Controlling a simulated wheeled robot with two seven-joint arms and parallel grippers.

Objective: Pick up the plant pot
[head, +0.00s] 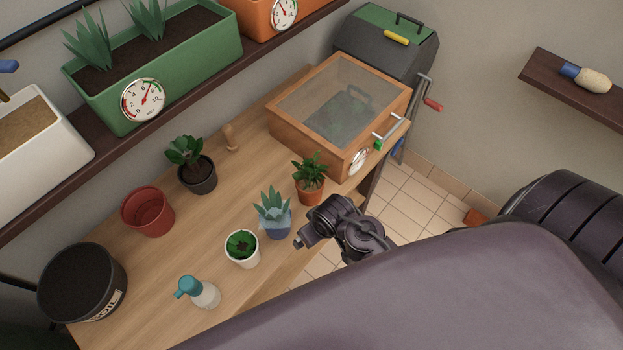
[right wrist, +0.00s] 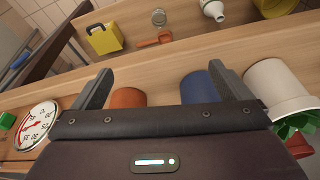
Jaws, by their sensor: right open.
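Several plant pots stand on the wooden table. A terracotta pot (head: 310,196) holds a leafy plant, a blue pot (head: 276,229) holds a pale succulent, and a white pot (head: 244,258) holds a green plant. My right gripper (head: 301,242) is at the table's front edge, close to the blue pot. In the right wrist view its fingers (right wrist: 166,84) are apart. The terracotta pot (right wrist: 128,97) and blue pot (right wrist: 198,88) show beyond the gripper body, between the fingers; the white pot (right wrist: 276,90) is right of them. I cannot tell any contact. My left gripper is not in view.
A black pot (head: 202,182), an empty red pot (head: 150,212), a spray bottle (head: 205,294) and a black bucket (head: 75,285) share the table. A glass-topped wooden box (head: 280,138) stands at the far end. A shelf (head: 110,150) with planters runs along the wall.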

